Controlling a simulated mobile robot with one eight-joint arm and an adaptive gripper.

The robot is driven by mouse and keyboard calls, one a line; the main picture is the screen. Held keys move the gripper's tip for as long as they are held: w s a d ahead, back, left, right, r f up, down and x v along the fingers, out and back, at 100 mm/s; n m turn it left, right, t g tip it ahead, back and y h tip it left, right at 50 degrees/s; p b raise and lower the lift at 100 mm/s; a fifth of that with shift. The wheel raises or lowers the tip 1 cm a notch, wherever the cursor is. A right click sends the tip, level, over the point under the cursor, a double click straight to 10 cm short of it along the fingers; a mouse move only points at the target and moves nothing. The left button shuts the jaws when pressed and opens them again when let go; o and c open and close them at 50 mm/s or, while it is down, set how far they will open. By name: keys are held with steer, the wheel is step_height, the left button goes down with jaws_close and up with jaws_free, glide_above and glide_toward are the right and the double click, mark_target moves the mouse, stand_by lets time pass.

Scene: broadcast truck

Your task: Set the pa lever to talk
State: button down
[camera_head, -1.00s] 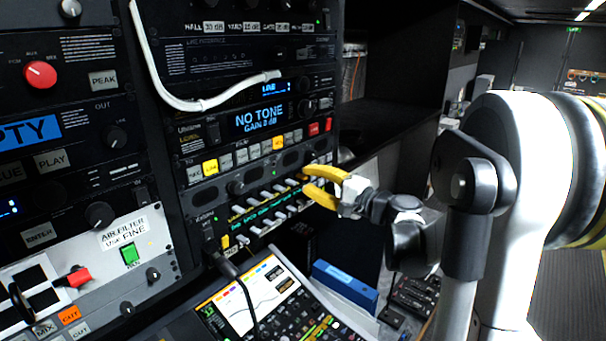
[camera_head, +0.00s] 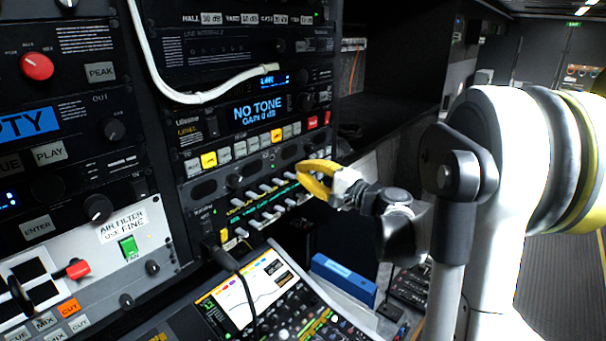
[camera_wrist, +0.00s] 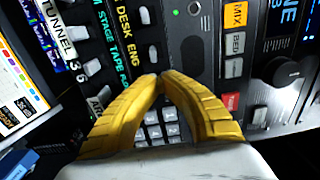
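The lever panel (camera_head: 262,204) has two rows of small white levers with lit labels between them, low in the rack. In the wrist view, white levers (camera_wrist: 92,68) stand beside labels such as TUNNEL, STAGE, TAPE, DESK and ENG. I cannot make out a PA label, so I cannot tell which lever is the PA one. My gripper (camera_head: 302,172) has yellow fingers and is at the right end of this panel. In the wrist view its fingertips (camera_wrist: 158,79) meet, with nothing visible between them. The fingers hide part of the panel there.
A NO TONE unit (camera_head: 258,112) with buttons sits above the levers. A white cable (camera_head: 190,98) hangs across the rack front. A tilted touchscreen console (camera_head: 250,290) and a blue box (camera_head: 343,281) lie below. A dark open shelf is right of the rack.

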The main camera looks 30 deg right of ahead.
steer(key=shift+f+t+y+b, duration=0.4)
steer(key=shift+f+t+b, duration=0.6)
steer(key=shift+b, duration=2.05)
steer(key=t+b, duration=0.1)
steer(key=b, duration=0.3)
steer(key=shift+w+r+t+y, duration=0.15)
steer(key=shift+t+y, duration=0.15)
steer(key=shift+t, duration=0.1)
steer(key=shift+r+t, duration=0.3)
steer(key=c, duration=1.6)
jaws_free()
steer(key=shift+r, duration=0.1)
